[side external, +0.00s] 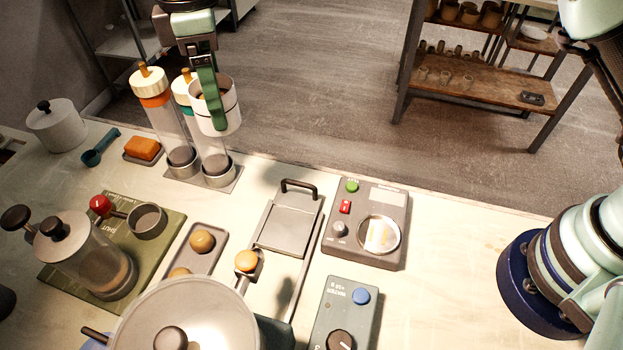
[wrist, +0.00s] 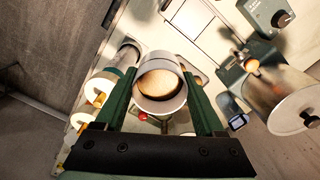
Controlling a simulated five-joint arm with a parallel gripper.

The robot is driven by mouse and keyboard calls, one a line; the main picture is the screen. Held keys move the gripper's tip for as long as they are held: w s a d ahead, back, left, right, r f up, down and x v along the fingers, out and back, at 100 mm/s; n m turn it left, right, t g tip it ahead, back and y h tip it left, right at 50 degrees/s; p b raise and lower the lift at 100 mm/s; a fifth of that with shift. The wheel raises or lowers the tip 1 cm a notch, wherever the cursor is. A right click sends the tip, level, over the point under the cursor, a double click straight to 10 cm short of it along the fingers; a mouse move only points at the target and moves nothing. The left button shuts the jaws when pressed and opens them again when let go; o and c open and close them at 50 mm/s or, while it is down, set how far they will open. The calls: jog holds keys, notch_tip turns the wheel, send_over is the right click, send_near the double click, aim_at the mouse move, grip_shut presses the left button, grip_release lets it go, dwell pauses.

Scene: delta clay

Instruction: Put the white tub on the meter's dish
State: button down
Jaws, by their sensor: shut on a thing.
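The white tub (side external: 230,108) is held up in my gripper (side external: 214,118), in front of the clear cylinders and above the counter's back edge. In the wrist view the tub (wrist: 161,108) sits between my two green fingers, its round opening facing the camera, with brown content inside. The grey meter (side external: 393,192) lies on the counter to the right of the tub, with a green button, a red switch and a knob. Its round metal dish (side external: 379,235) looks empty. My gripper is well away from the dish, to its upper left.
Two clear cylinders (side external: 168,125) with capped tops stand close to the tub. A flat press with a black handle (side external: 299,185) lies left of the meter. A control box (side external: 344,312) sits in front of it. A large lidded pot (side external: 195,318) stands at the front.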

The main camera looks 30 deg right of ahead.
jog(key=shift+s+a+f+n, duration=0.1)
jog(key=shift+s+a+n, duration=0.2)
jog(key=shift+a, duration=0.25)
jog(key=shift+s+a+n, duration=0.2)
jog(key=shift+s+a, duration=0.05)
jog(key=shift+a, duration=0.3)
notch_tip(320, 180, down, 20)
jog(key=shift+a+r, duration=0.1)
grip_release()
jog(key=shift+f, duration=0.2)
